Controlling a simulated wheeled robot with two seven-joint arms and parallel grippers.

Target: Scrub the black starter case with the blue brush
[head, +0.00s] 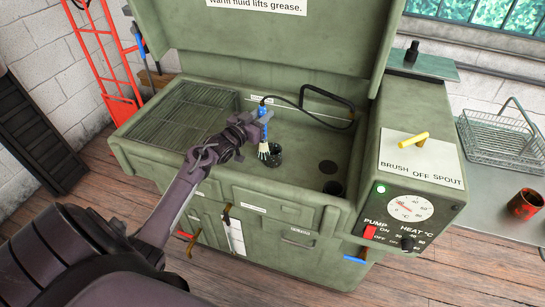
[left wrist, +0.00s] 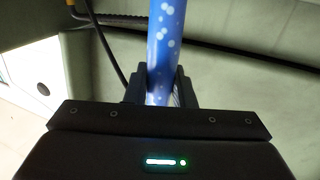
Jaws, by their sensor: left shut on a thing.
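My left gripper (head: 262,118) is shut on the blue brush (head: 263,133), above the basin of the green parts washer. The brush points down, its pale bristles lowest. In the left wrist view the speckled blue handle (left wrist: 165,50) stands between the fingers (left wrist: 160,88). The black starter case (head: 276,157), a short dark cylinder with an open top, stands on the basin floor. The bristles overlap its left edge in the head view; I cannot tell whether they touch. A dark hose runs from the brush handle's top. My right gripper is not in view.
The washer basin (head: 300,150) has a metal grate (head: 185,115) at its left and a dark round drain (head: 328,167) at its right. A dark cup-like part (head: 333,188) is near the front right. A wire basket (head: 500,135) and a rusty can (head: 524,204) stand on the right bench.

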